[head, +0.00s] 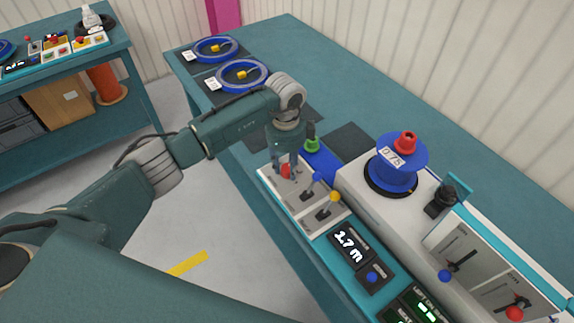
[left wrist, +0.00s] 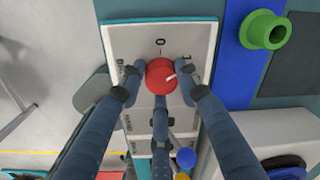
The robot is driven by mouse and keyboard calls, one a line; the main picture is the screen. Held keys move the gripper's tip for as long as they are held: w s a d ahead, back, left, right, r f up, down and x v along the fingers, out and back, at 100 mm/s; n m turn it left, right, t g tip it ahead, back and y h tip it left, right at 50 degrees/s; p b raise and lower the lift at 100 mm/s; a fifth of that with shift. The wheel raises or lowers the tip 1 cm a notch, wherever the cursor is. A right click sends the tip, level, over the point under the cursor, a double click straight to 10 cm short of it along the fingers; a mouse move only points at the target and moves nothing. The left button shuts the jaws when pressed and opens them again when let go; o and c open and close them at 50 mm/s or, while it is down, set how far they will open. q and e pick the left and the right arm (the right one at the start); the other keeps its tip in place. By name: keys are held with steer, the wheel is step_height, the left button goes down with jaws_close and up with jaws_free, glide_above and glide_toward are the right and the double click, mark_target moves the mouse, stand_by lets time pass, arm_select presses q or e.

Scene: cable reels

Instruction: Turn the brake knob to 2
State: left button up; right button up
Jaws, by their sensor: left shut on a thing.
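The red brake knob (left wrist: 160,75) sits on a light panel (left wrist: 120,40) in the left wrist view. A white pointer line on the knob points right and slightly up, roughly towards the mark 1. The mark 0 is above the knob; I cannot make out a 2. The knob also shows in the head view (head: 286,171), partly hidden by my fingers. My left gripper (left wrist: 160,88) is shut on the knob, its fingers around it from both sides and from below. My right gripper is in neither view.
Blue (head: 316,177) and yellow (head: 334,197) levers stand beside the knob. A green spool part (head: 311,145) is close behind my gripper. A blue reel (head: 397,172) with a red cap stands to the right. A display (head: 348,242) reads 1.7 m.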

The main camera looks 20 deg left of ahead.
arm_select(q)
steer(key=shift+w+a+r+m, duration=0.15)
steer(key=shift+w+a+m, duration=0.15)
steer(key=shift+m, duration=0.1)
stand_by(0.3)
steer(key=shift+m+b, duration=0.8)
steer(key=shift+b, duration=0.1)
steer(key=m+b, duration=0.2)
steer(key=m, duration=0.1)
steer(key=shift+w+m, duration=0.1)
steer(key=shift+m, duration=0.2)
steer(key=m+b, duration=0.3)
steer(key=m, duration=0.1)
steer(key=shift+d+r+m+b, duration=0.15)
steer(key=shift+m+b, duration=0.3)
steer(key=shift+m, duration=0.45)
steer(key=shift+w, duration=0.1)
steer(key=o, duration=1.1)
